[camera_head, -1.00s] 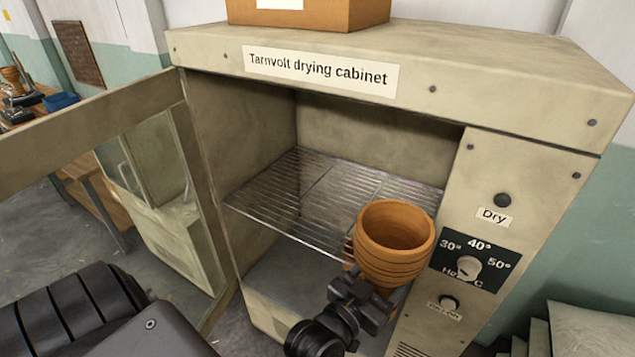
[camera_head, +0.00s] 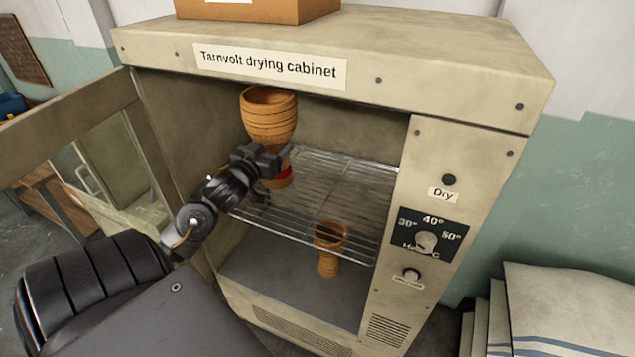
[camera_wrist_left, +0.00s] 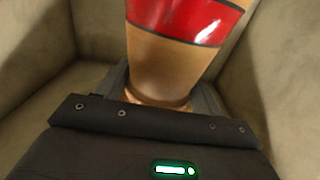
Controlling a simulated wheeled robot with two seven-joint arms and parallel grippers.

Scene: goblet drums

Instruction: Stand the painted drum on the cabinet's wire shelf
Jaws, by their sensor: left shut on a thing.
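The painted drum (camera_head: 268,115) is an orange-brown goblet with dark rings and a red band lower down. My left gripper (camera_head: 272,163) is shut on its narrow lower part and holds it upright, bowl upward, in the left part of the cabinet opening. In the left wrist view the drum's red band and tan foot (camera_wrist_left: 158,70) show between the fingers. The wire shelf (camera_head: 335,190) spans the cabinet (camera_head: 430,100). The drum's foot appears near the shelf's left part; whether it touches the wires I cannot tell. My right gripper is not in view.
A smaller goblet drum (camera_head: 328,262) stands under the shelf, apparently on the cabinet floor, partly behind the wires. The open glazed door (camera_head: 150,150) is at the left. The control panel (camera_head: 432,235) borders the right. The right part of the shelf is clear.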

